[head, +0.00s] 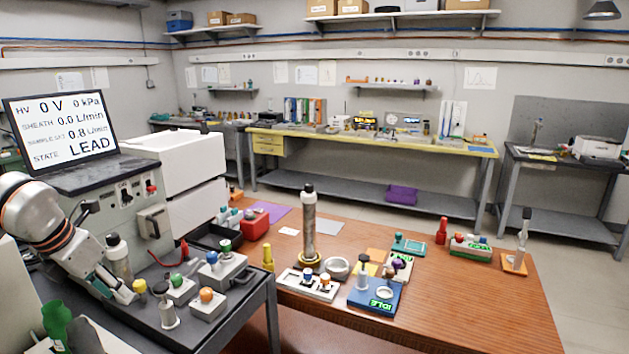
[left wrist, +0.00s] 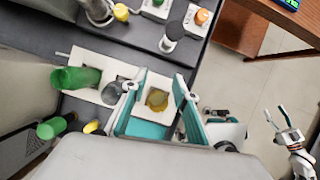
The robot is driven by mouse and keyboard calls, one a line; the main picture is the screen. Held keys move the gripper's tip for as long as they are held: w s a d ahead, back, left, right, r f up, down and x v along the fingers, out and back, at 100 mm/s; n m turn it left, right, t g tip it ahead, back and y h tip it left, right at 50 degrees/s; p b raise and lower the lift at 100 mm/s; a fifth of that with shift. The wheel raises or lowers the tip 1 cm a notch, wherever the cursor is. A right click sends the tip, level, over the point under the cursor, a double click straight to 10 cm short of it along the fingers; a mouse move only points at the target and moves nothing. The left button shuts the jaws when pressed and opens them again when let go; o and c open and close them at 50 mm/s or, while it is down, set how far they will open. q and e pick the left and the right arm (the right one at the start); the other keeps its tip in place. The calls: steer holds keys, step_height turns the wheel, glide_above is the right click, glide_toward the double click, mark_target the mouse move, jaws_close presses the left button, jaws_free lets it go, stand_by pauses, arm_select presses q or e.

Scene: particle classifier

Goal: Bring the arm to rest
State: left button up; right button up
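My left arm comes in from the left in the head view, and its gripper (head: 122,292) points down at the near-left end of the dark bench top. In the left wrist view the two teal-padded fingers of my left gripper (left wrist: 160,112) stand apart. Between them, beyond the tips, shows a pale block with a yellowish round middle (left wrist: 157,99); I cannot tell whether the fingers touch it. My right gripper (left wrist: 277,115) shows small at the right of the left wrist view, over the floor, its fingers apart with nothing seen between them. It is not visible in the head view.
A green bottle (left wrist: 76,78) stands close beside the left gripper. Capped bottles and knobbed blocks (head: 207,302) crowd the dark bench. The monitor (head: 62,128) reads "STATE LEAD". A wooden table (head: 450,315) holds a tall column (head: 308,228). Open floor lies beyond it.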

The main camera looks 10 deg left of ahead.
arm_select(q)
steer(key=s+d+f+m+g+h, duration=0.1)
steer(key=d+f+h, duration=0.3)
steer(key=d, duration=0.8)
steer(key=s+d+f+m+g+h, duration=0.1)
steer(key=d+f+h, duration=0.25)
steer(key=d, duration=0.75)
steer(key=s+d+r+n+t+h, duration=0.1)
steer(key=d+n+t+h, duration=0.1)
steer(key=d+n+h, duration=0.45)
steer(key=s+d+r+n+t+h, duration=0.1)
steer(key=d+h, duration=0.2)
steer(key=d, duration=0.7)
steer(key=w+a+f+n+t+y, duration=0.1)
steer(key=a+f+n+t+y, duration=0.2)
steer(key=f+n+t+y, duration=0.5)
steer(key=a+f+n+t+y, duration=0.25)
steer(key=f+n, duration=0.35)
steer(key=n, duration=0.6)
steer(key=s+a+f+n+g+y, duration=0.2)
steer(key=s+f+n, duration=0.2)
steer(key=f, duration=0.5)
steer(key=s+a+f+n+g+y, duration=0.2)
steer(key=s+a+f+n+g, duration=0.1)
steer(key=s+f, duration=0.5)
steer(key=shift+s+f+n, duration=0.35)
steer(key=shift+s+f, duration=0.05)
steer(key=shift+s, duration=0.15)
